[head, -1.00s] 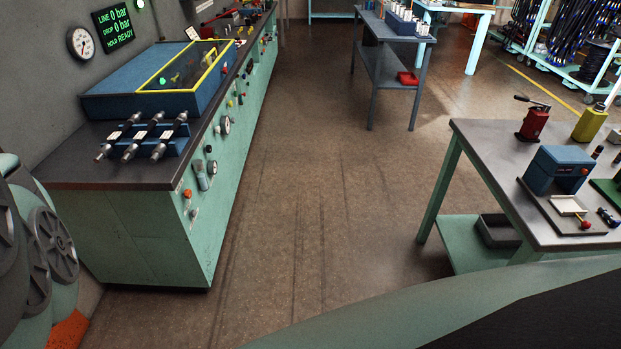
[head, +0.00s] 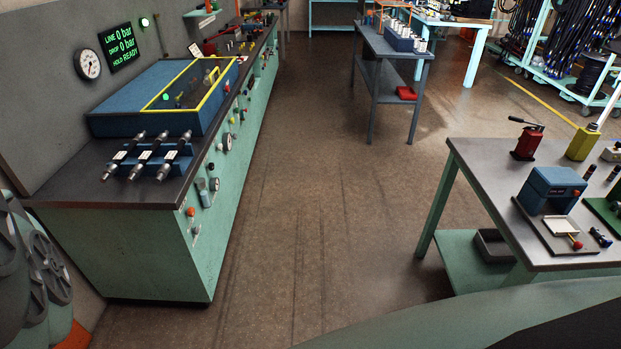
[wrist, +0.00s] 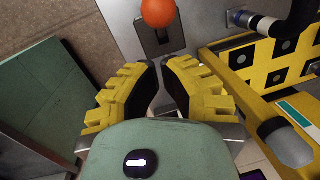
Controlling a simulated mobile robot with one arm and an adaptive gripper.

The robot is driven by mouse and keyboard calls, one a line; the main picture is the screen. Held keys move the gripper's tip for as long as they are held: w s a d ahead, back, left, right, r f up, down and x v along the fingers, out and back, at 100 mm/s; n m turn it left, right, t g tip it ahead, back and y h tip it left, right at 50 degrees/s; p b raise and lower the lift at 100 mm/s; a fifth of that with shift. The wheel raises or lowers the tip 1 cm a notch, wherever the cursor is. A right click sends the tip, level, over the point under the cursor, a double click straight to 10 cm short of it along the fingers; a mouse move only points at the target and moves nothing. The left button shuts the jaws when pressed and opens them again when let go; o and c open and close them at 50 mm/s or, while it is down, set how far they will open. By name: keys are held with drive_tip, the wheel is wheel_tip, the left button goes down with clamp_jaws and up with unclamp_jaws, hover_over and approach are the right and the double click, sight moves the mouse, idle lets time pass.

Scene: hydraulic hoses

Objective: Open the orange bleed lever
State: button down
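In the head view, a small orange knob (head: 191,212) shows on a pale plate on the front of the green bench, at its near right corner. It looks like the bleed lever, but its angle is too small to read. In the wrist view, an orange ball (wrist: 158,12) stands on a grey slotted plate at the top edge, beyond my gripper (wrist: 160,72). I cannot tell for certain that both are the same lever. My gripper has yellow fingers with black pads, parted with nothing between them, and is apart from the ball. It is not in the head view.
The bench (head: 150,255) carries hose couplings (head: 150,152) and a blue box with a yellow-framed window (head: 190,85). A display (head: 121,47) reads 0 bar. A table (head: 500,195) stands right; floor between is clear. A yellow structure (wrist: 255,70) is right of my fingers.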

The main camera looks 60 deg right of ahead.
drive_tip(key=shift+s+d+f+p, duration=0.5)
drive_tip(key=shift+s+f+p, duration=0.3)
drive_tip(key=shift+s, duration=0.1)
